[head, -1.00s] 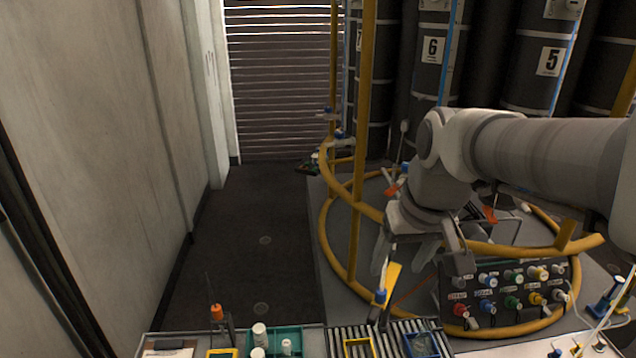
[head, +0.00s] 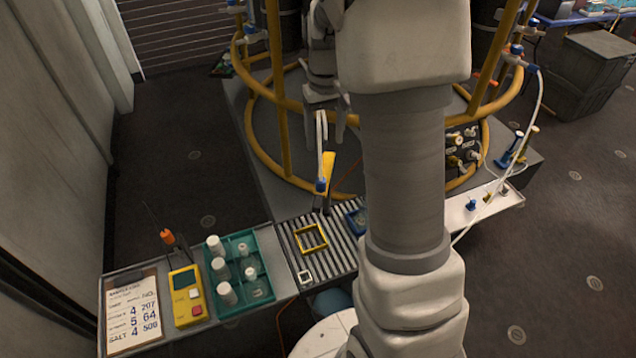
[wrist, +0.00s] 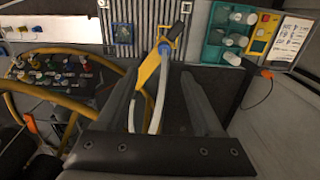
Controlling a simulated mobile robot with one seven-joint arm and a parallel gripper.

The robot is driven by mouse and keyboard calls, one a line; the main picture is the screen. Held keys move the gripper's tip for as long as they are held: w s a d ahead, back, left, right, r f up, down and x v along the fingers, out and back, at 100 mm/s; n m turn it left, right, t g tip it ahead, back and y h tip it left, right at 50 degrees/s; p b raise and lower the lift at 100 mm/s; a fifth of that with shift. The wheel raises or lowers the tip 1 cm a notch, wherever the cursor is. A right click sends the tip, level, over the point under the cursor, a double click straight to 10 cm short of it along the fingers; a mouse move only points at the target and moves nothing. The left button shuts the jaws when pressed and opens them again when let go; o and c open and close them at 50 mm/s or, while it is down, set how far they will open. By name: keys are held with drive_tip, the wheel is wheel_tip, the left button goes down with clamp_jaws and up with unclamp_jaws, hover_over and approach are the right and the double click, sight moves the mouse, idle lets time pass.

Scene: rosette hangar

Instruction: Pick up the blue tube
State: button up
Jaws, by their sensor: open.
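No tube that is blue along its whole length shows clearly. A pale tube with a blue end fitting (head: 320,186) stands by a yellow bracket (head: 328,165) behind the roller tray. In the wrist view the blue fitting (wrist: 163,48) is beyond my fingertips, and the pale tube runs back between the fingers. My gripper (head: 324,132) points down above it, jaws open, with nothing clamped. A slim blue upright piece (head: 510,150) stands at the right of the platform; I cannot tell whether it is a tube.
The roller tray (head: 290,240) carries a yellow frame (head: 311,238). Left of it are a green rack (head: 240,250) with white bottles, a yellow meter (head: 186,295) and a clipboard (head: 132,310). Yellow rails (head: 282,75) ring the platform around my gripper. A connector panel (wrist: 62,72) lies left in the wrist view.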

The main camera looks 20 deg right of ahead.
hover_over(321, 180)
drive_tip(key=f, duration=0.8)
drive_tip(key=shift+d+f, duration=0.35)
drive_tip(key=shift+f, duration=0.05)
drive_tip(key=shift+a+f, duration=0.2)
drive_tip(key=shift+f, duration=1.15)
drive_tip(key=shift+a+f, duration=0.15)
drive_tip(key=shift+f, duration=1.15)
drive_tip(key=shift+c, duration=0.3)
clamp_jaws()
